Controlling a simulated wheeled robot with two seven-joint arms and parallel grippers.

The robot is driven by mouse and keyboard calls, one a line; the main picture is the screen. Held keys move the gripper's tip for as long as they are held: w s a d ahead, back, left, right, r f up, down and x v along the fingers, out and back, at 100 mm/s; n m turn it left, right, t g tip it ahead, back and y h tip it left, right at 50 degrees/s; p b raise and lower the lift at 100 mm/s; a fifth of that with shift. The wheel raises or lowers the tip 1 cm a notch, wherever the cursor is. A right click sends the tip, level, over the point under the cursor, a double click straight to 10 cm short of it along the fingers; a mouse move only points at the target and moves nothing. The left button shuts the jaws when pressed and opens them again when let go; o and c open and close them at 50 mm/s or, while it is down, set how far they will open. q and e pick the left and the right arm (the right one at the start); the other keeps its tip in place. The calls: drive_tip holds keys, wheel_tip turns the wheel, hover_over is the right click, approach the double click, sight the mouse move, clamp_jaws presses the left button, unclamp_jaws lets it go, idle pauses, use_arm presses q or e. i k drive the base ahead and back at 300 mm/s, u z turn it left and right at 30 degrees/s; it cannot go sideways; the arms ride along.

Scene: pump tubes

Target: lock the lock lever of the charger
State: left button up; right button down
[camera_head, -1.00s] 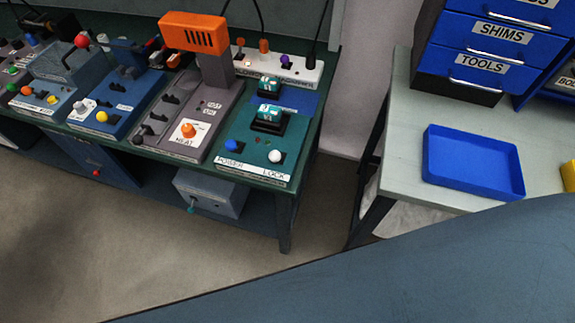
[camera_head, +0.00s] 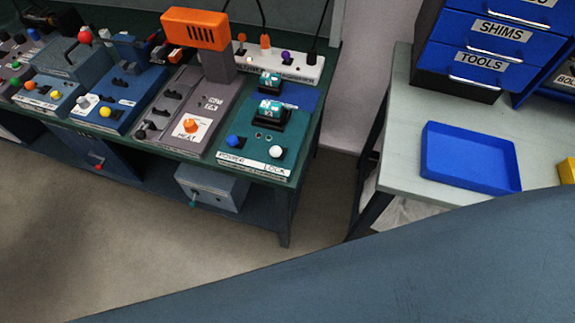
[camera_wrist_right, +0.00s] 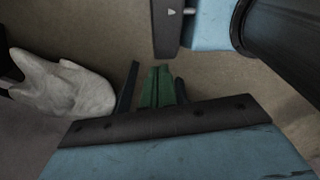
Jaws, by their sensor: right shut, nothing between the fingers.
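The charger (camera_head: 288,171) is the teal-green unit at the right end of the workbench, seen in the head view. A white knob (camera_head: 276,152) stands on it by the word LOCK. A blue knob (camera_head: 232,140) stands by the word POWER. Two small teal-and-white items (camera_head: 270,110) sit in black cradles behind them. My right gripper (camera_wrist_right: 157,72) is shut and empty in the right wrist view, above the floor. The charger does not show there. My left gripper is out of view.
An orange-topped heat station (camera_head: 195,30) stands just left of the charger. Several other devices line the bench. A side table (camera_head: 395,150) at right holds a blue tray (camera_head: 470,185) and blue drawers (camera_head: 490,45). In the wrist view, a crumpled whitish thing (camera_wrist_right: 65,90) lies at left.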

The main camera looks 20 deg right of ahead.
sight(276, 152)
drive_tip(key=k, duration=0.45)
drive_tip(key=u, duration=1.45)
drive_tip(key=i, duration=0.8)
drive_tip(key=z, duration=2.05)
